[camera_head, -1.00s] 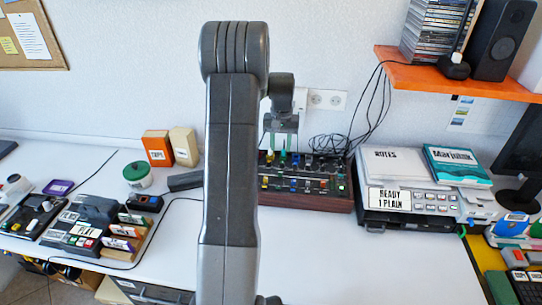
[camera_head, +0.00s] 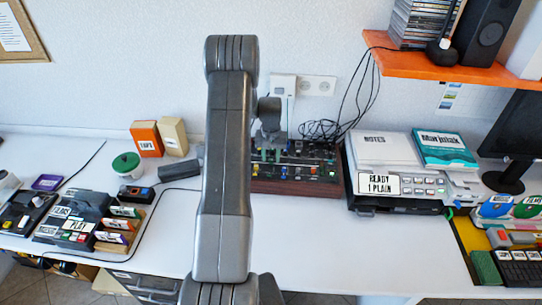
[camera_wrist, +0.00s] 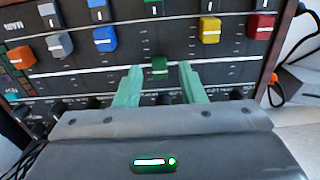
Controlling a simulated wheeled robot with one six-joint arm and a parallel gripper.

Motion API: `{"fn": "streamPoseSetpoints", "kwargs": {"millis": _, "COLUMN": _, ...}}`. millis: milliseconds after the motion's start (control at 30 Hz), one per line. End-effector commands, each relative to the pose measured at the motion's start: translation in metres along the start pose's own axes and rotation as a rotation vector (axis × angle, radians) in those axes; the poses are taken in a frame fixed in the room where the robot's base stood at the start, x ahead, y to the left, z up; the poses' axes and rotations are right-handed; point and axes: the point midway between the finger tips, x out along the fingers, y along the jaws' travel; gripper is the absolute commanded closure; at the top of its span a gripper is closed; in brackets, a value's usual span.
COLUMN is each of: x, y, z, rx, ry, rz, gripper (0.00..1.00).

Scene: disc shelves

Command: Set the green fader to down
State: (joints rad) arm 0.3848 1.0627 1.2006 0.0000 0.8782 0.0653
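The mixer (camera_wrist: 75,72) is a dark panel with wooden sides and coloured faders; it also shows in the head view (camera_head: 300,187). The green fader (camera_wrist: 160,65) is at the middle of the wrist view, lower in the picture than the blue (camera_wrist: 104,38) and yellow (camera_wrist: 210,30) faders beside it. My gripper (camera_wrist: 159,72) is open, with one greenish finger on each side of the green fader. I see gaps between the fader and both fingers. In the head view my gripper (camera_head: 268,150) is over the mixer's left part, and the green fader cannot be told apart there.
An orange (camera_wrist: 20,58), a grey (camera_wrist: 60,45) and a red fader (camera_wrist: 262,27) share the panel. Black cables (camera_head: 325,130) lie behind the mixer. The table in front (camera_head: 330,235) is clear.

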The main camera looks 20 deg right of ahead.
Motion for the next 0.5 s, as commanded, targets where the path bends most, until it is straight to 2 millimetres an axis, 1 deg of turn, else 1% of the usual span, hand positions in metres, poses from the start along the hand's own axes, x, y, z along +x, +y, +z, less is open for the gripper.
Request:
{"fn": "streamPoseSetpoints", "kwargs": {"millis": 133, "x": 0.0077, "y": 0.0000, "z": 0.0002, "rx": 0.000, "ry": 0.000, "rz": 0.000, "gripper": 0.64}}
{"fn": "streamPoseSetpoints", "kwargs": {"millis": 400, "x": 0.0092, "y": 0.0000, "z": 0.0001, "rx": 0.000, "ry": 0.000, "rz": 0.000, "gripper": 0.64}}
{"fn": "streamPoseSetpoints", "kwargs": {"millis": 433, "x": 0.0092, "y": 0.0000, "z": 0.0001, "rx": 0.000, "ry": 0.000, "rz": 0.000, "gripper": 0.68}}
{"fn": "streamPoseSetpoints", "kwargs": {"millis": 500, "x": 0.0091, "y": 0.0000, "z": 0.0001, "rx": 0.000, "ry": 0.000, "rz": 0.000, "gripper": 0.81}}
